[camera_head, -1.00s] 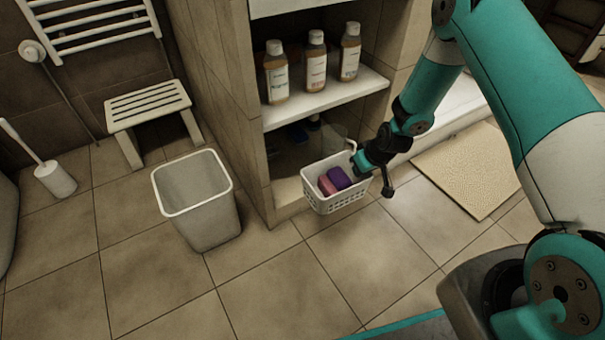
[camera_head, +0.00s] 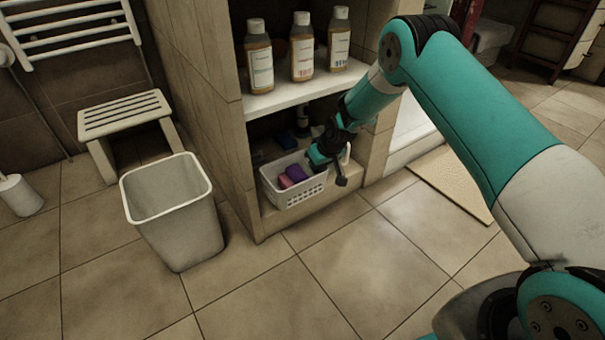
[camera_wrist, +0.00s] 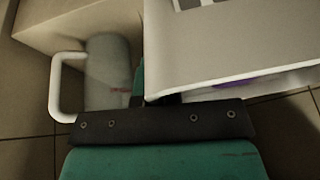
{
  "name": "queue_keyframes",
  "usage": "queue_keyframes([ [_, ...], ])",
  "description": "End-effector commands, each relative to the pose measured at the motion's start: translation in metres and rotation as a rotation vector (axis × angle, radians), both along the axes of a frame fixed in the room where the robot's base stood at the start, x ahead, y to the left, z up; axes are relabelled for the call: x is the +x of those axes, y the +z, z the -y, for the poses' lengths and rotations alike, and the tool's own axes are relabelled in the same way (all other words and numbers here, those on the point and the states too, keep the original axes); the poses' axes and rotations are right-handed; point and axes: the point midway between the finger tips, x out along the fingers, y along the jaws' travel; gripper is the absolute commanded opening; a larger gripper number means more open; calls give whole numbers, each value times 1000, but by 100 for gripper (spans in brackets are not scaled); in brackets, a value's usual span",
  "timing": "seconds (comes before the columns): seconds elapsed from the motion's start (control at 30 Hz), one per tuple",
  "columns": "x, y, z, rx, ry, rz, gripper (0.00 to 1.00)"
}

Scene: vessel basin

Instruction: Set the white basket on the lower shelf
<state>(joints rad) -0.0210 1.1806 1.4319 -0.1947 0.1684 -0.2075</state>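The white basket (camera_head: 292,194) is a small slotted tub with a pink and a purple item (camera_head: 295,173) inside. It is in the opening of the lower shelf (camera_head: 335,206), near its front edge. I cannot tell whether its base touches the shelf. My gripper (camera_head: 318,157) is shut on the basket's right rim.
Several bottles (camera_head: 302,55) stand on the upper shelf (camera_head: 290,98), just above my gripper. A mug with a white handle (camera_wrist: 62,88) is close beside the gripper. A bin (camera_head: 172,215) stands left; floor in front is clear.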

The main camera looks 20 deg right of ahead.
Motion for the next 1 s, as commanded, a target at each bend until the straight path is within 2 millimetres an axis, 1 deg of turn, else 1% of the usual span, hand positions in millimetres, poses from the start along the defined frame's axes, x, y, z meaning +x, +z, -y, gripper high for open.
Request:
queue_keyframes([
  [0.03, 13, -8, -8, 0, 3, 5, 0],
  [0.1, 26, -7, -16, 0, 3, 5, 0],
  [0.2, 39, -4, -22, 1, 1, 3, 0],
  [0.27, 43, -3, -25, 0, 1, 2, 0],
  [0.47, 53, -3, -31, 0, 1, 1, 0],
  [0.6, 52, -26, -30, 0, -1, -2, 0],
  [0.7, 52, -37, -30, 0, 0, -1, 0],
  [1.0, 52, -35, -30, 0, 0, 0, 0],
])
